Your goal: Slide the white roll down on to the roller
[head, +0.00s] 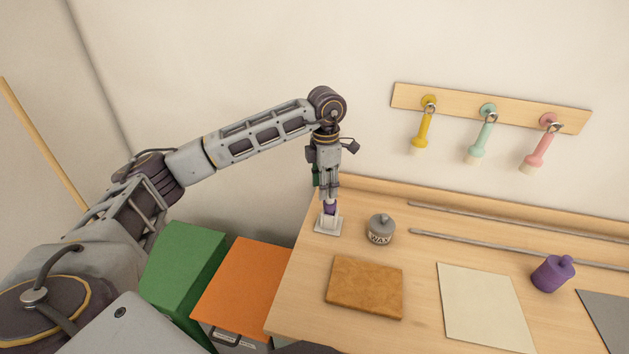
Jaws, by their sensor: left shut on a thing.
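My left gripper (330,208) points straight down at the back left corner of the bench. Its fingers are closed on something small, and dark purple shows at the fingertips. A small white piece (327,221), which looks like the white roll, shows just below the fingertips. It is upright over a square white base plate (331,231) on the bench. The fingers hide most of what they hold. I cannot make out the roller apart from the white roll, nor whether the roll is seated on it. My right gripper is not in view.
A grey wax pot (380,230) stands close to the right of the base. Two grey rods (500,246) run along the back. Green (182,267) and orange (243,283) boxes stand left of the bench.

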